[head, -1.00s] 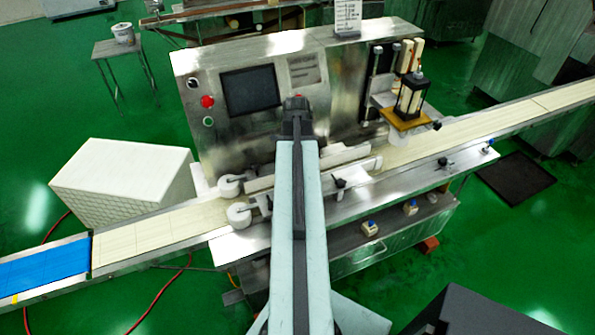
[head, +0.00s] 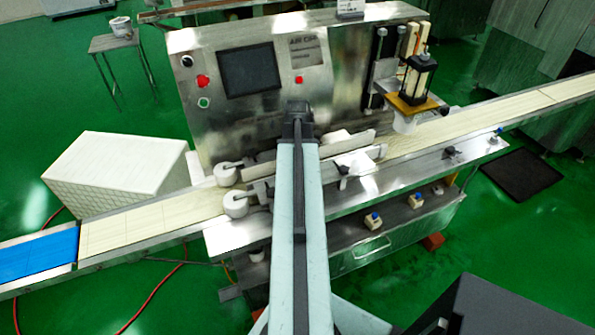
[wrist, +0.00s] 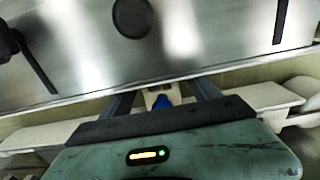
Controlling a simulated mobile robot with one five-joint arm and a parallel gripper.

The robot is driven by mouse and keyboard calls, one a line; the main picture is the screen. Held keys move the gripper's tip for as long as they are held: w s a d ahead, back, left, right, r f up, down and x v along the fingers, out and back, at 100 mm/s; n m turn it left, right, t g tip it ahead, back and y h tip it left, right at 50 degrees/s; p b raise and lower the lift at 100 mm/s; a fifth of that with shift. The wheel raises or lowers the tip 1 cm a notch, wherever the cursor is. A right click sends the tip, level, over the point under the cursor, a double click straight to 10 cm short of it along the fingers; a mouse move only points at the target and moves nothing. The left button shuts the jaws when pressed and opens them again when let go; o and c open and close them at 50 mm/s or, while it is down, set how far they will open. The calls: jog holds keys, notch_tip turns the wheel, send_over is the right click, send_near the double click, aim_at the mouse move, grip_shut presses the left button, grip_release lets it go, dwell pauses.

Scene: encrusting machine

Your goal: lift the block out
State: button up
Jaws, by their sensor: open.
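In the wrist view, my gripper (wrist: 164,92) shows two dark fingers held apart. A small beige block-like piece with a blue part (wrist: 160,98) shows between them, partly hidden by my gripper's body. I cannot tell how far it is from the fingers, and neither is seen closed on it. In the head view, two small beige blocks with blue tops stand on the machine's lower ledge, one nearer (head: 373,221) and one to its right (head: 416,201). I cannot tell which one the wrist view shows. My arm hides my gripper in the head view.
The steel machine (head: 350,45) stands ahead, with a conveyor belt (head: 155,218) crossing it. White rollers (head: 235,204) and guide rails sit near my arm. A white crate (head: 120,175) is at left, and a dark box (head: 470,310) is at lower right. Green floor lies open at front left.

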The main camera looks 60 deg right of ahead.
grip_shut()
jog(key=shift+r+p, duration=4.55)
